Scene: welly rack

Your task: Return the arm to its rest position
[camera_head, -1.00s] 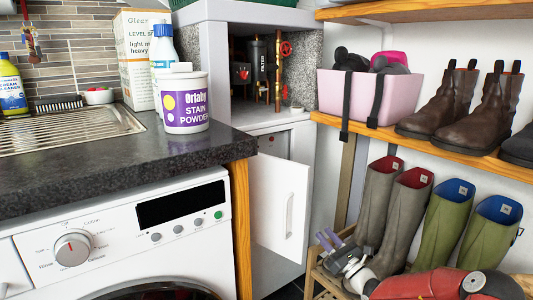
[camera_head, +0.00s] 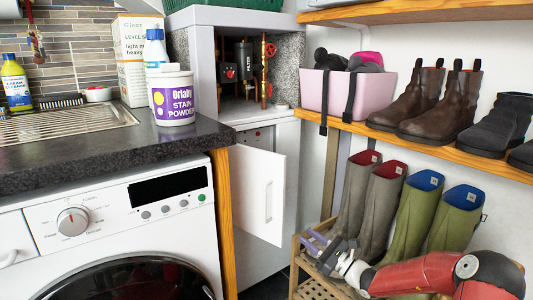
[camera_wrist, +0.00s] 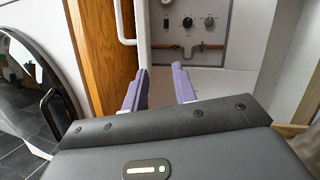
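My gripper (camera_head: 317,244) has purple fingers and appears low in the head view, in front of the welly rack. In the wrist view my gripper (camera_wrist: 163,82) shows its two fingers apart with nothing between them, so it is open and empty. The fingers point towards the open lower cupboard (camera_wrist: 205,75), where dials and a copper pipe show on a grey panel. My red and grey arm reaches in from the lower right of the head view. It hides the feet of the green wellies (camera_head: 420,205).
The white cupboard door (camera_head: 258,195) stands open between the washing machine (camera_head: 105,235) and the grey wellies (camera_head: 358,195). A slatted wooden rack (camera_head: 300,262) is close below my gripper. A wooden shelf (camera_head: 440,147) above holds brown boots (camera_head: 432,112) and a pink bin (camera_head: 345,88).

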